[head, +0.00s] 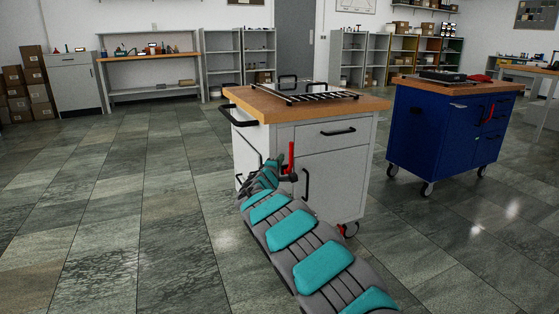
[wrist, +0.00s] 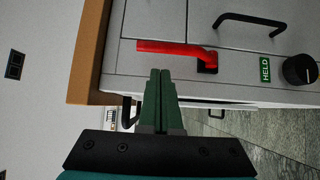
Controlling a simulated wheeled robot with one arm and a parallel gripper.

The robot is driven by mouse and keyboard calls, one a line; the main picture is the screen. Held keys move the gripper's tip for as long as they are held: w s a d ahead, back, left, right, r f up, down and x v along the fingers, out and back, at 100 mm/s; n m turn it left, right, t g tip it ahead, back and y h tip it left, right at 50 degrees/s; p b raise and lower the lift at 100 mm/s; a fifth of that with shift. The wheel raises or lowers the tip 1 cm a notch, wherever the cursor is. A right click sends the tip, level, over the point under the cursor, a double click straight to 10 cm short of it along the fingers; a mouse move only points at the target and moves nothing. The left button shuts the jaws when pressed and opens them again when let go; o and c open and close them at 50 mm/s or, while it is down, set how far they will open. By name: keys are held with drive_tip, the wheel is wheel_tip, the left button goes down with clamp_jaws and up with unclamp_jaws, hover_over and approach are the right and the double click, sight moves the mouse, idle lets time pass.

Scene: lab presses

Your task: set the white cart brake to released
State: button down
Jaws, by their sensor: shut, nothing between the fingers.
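The white cart (head: 330,150) has a wooden top and stands in front of me in the head view. Its red brake lever (head: 291,157) points upward on the front panel, near the left corner. In the wrist view the lever (wrist: 172,47) reaches from a dark slot toward the wooden top. A green label (wrist: 265,68) reading HELD and a black knob (wrist: 300,70) sit beside the slot. My gripper (wrist: 160,72) is shut and empty, with its tips just short of the lever; a small gap seems to show. In the head view my gripper (head: 275,167) is beside the lever, partly hidden by my arm.
A black rack (head: 305,97) lies on the white cart's top. A blue cart (head: 440,130) with its own red lever (head: 491,112) stands to the right. Shelves and a workbench (head: 150,57) line the back wall. The floor at left is clear.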

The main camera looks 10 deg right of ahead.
drive_tip(key=shift+p+x, duration=1.05)
drive_tip(key=shift+x, duration=2.65)
drive_tip(key=shift+b, duration=0.35)
drive_tip(key=shift+f+b, duration=0.2)
drive_tip(key=shift+b, duration=0.25)
drive_tip(key=shift+s+d+r+m+t+b, duration=0.1)
drive_tip(key=shift+s+m+t+b, duration=0.2)
drive_tip(key=shift+b, duration=0.5)
